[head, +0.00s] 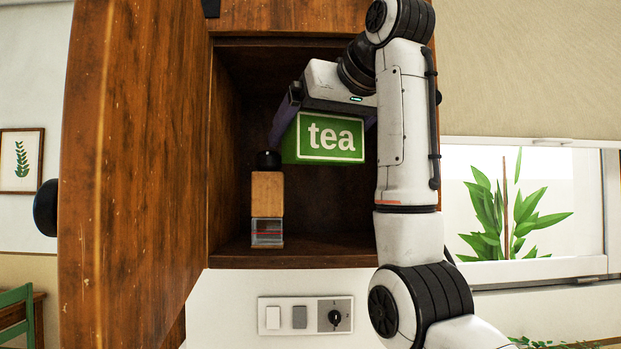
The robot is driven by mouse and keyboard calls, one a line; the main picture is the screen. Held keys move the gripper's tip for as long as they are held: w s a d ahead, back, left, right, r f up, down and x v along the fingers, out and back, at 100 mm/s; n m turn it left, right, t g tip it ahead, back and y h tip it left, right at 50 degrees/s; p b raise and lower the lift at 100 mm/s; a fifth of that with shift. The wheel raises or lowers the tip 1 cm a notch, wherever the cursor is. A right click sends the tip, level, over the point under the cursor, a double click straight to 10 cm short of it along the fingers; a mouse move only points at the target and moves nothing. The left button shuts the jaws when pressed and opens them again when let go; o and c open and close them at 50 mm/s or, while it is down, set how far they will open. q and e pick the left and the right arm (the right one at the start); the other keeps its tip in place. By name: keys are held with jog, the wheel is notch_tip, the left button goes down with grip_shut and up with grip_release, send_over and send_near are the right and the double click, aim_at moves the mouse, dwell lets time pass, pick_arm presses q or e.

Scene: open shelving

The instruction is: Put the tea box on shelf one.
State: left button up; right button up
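The green tea box (322,137), with a white "tea" label, is held up inside the open wooden cabinet, above the cabinet floor (310,254). My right gripper (322,130) reaches in from the right and has its fingers on both sides of the box. The left finger shows; the right finger is mostly hidden behind my arm. The box's underside appears clear of any surface. My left gripper is not in view.
A wooden grinder (267,194) with a black knob and clear base stands on the cabinet floor, left of and below the box. Floor to its right looks free, partly hidden by my arm. A wooden panel (135,180) stands at left. A switch plate (306,315) is below.

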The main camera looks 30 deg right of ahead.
jog(key=w+d+p, duration=0.4)
jog(key=w+d, duration=0.2)
jog(key=w, duration=0.3)
notch_tip(320, 180, down, 11)
jog(key=shift+w+a+f+b, duration=0.1)
jog(key=shift+a+b, duration=0.05)
jog(key=shift+b, duration=0.3)
jog(key=shift+w+f, duration=0.1)
jog(key=shift+w, duration=0.05)
jog(key=shift+f, duration=0.1)
